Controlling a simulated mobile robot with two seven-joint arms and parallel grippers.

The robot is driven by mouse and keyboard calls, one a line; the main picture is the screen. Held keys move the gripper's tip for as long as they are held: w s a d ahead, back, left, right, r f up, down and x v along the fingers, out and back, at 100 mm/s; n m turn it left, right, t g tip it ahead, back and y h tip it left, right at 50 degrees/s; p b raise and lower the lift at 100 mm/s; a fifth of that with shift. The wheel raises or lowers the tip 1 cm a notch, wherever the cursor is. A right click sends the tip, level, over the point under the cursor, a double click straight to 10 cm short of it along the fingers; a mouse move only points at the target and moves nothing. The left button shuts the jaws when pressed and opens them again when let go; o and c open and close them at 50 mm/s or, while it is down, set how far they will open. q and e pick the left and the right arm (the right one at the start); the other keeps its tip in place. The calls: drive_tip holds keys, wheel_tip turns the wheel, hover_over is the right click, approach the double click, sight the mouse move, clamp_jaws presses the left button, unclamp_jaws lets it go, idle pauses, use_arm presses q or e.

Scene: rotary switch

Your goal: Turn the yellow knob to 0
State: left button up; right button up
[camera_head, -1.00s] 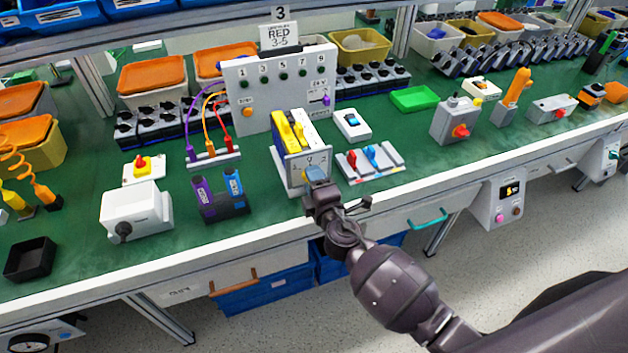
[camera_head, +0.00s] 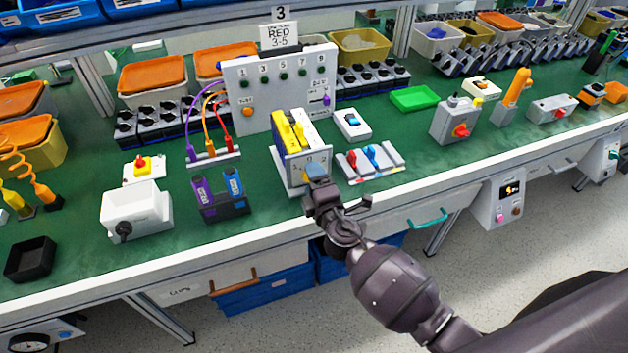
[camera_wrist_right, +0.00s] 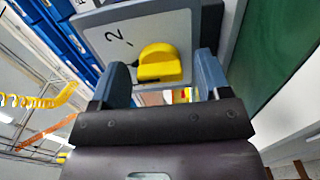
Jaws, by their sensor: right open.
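The yellow knob (camera_wrist_right: 160,63) stands out from a pale face plate (camera_wrist_right: 125,35) in the right wrist view. A "2" mark is on the plate to the left of the knob. In the head view the face plate (camera_head: 291,171) is on the front of a box with a yellow top, and my gripper covers most of the knob. My right gripper (camera_wrist_right: 163,78) is open, with one blue-grey finger on each side of the knob. I cannot tell whether the fingers touch it. It also shows in the head view (camera_head: 315,172). My left gripper is not in view.
The box stands on a green workbench (camera_head: 270,213) near its front edge. A tray with red and blue levers (camera_head: 370,160) is close on the right, and a holder with purple and blue parts (camera_head: 220,195) is on the left. A tall panel (camera_head: 262,75) stands behind.

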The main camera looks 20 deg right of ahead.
drive_tip(key=s+b, duration=0.1)
drive_tip(key=s, duration=0.9)
drive_tip(key=shift+s+d, duration=0.15)
drive_tip(key=shift+s, duration=0.25)
drive_tip(key=s+d+f+m+g, duration=0.3)
drive_tip(key=s+d+f+m, duration=0.2)
drive_tip(key=s+m, duration=0.3)
drive_tip(key=s+d+f+m+g, duration=0.4)
drive_tip(key=s+f+m, duration=0.3)
drive_tip(key=s+m, duration=0.2)
drive_tip(key=shift+d+h, duration=0.3)
drive_tip(key=shift+d, duration=0.15)
